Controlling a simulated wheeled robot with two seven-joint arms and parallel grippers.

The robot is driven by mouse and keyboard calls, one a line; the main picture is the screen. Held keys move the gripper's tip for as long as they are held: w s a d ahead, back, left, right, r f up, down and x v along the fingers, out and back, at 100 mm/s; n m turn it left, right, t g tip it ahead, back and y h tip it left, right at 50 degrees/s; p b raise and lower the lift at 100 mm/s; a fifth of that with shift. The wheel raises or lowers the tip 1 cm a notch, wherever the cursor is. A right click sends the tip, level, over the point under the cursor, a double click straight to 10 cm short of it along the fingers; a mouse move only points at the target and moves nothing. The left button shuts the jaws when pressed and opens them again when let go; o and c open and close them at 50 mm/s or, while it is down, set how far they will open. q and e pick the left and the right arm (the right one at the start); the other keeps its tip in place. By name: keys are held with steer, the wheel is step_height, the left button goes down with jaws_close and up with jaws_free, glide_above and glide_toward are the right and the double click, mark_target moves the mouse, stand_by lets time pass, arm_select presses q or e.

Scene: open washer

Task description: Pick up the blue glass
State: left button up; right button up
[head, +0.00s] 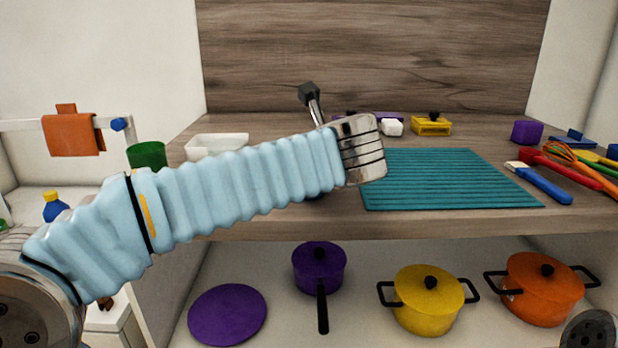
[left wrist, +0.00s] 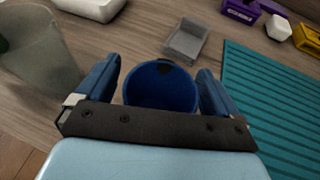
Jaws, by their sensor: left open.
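The blue glass (left wrist: 160,93) stands on the wooden counter in the left wrist view, with its round opening facing the camera. My left gripper (left wrist: 159,68) is open, with one blue finger on each side of the glass. Small gaps show between the fingers and the glass, so it does not look gripped. My right gripper is out of view.
A teal ribbed mat (head: 440,180) lies right of my arm. A green cup (head: 147,155) and a white tray (head: 216,142) are on the left. Pots, including a yellow one (head: 428,300), stand on the lower shelf.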

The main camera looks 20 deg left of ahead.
arm_select(q)
steer(key=c, duration=1.2)
steer(key=shift+o, duration=0.2)
